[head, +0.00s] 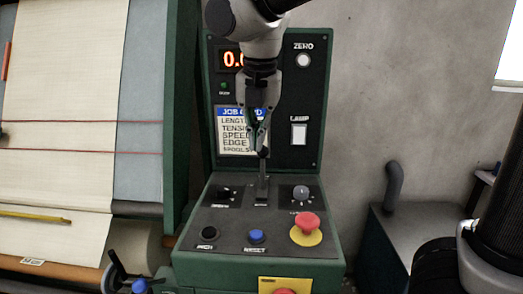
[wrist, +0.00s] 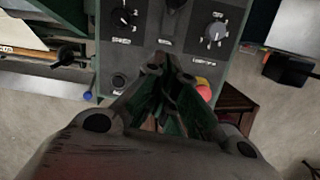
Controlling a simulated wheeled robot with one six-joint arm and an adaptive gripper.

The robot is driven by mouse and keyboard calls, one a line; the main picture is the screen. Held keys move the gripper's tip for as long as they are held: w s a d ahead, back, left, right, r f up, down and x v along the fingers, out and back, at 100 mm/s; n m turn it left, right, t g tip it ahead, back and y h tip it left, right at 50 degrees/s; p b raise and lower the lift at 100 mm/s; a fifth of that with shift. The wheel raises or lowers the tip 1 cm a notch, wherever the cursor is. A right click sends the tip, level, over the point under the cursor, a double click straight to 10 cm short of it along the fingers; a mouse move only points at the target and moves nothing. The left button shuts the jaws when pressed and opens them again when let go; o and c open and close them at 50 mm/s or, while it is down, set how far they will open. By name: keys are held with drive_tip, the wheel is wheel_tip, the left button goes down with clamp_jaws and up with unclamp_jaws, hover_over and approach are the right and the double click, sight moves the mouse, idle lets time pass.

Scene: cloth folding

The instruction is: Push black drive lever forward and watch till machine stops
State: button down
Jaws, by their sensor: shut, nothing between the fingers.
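The black drive lever (head: 263,180) stands roughly upright in a slot in the middle of the green control panel (head: 190,246). My gripper (head: 262,150) is above it, pointing down with its fingers shut and empty. The fingertips are at or just by the lever's top; I cannot tell whether they touch. In the wrist view the shut fingertips of my gripper (wrist: 172,60) are near the lever slot (wrist: 170,22) at the top. The machine's red display (head: 232,60) is partly hidden behind my arm; only a leading 0 and point are readable.
A red mushroom button (head: 306,223) sits right of the lever, with a blue button (head: 256,236), a black button (head: 209,232) and knobs (head: 301,194) around. Pale cloth (head: 60,90) with red lines hangs at the left. A grey cabinet (head: 400,235) stands right.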

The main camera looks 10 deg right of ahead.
wheel_tip(320, 180, down, 10)
drive_tip(key=w, duration=0.2)
drive_tip(key=w+r, duration=0.1)
drive_tip(key=w+d+r, duration=0.1)
drive_tip(key=w, duration=0.1)
drive_tip(key=shift+r, duration=0.2)
drive_tip(key=g, duration=0.3)
hover_over(263, 172)
drive_tip(key=w, duration=0.1)
drive_tip(key=shift+a+r+y, duration=0.15)
drive_tip(key=shift+r+y, duration=0.15)
drive_tip(key=shift+r, duration=0.05)
drive_tip(key=shift+w, duration=0.3)
drive_tip(key=shift+s, duration=0.1)
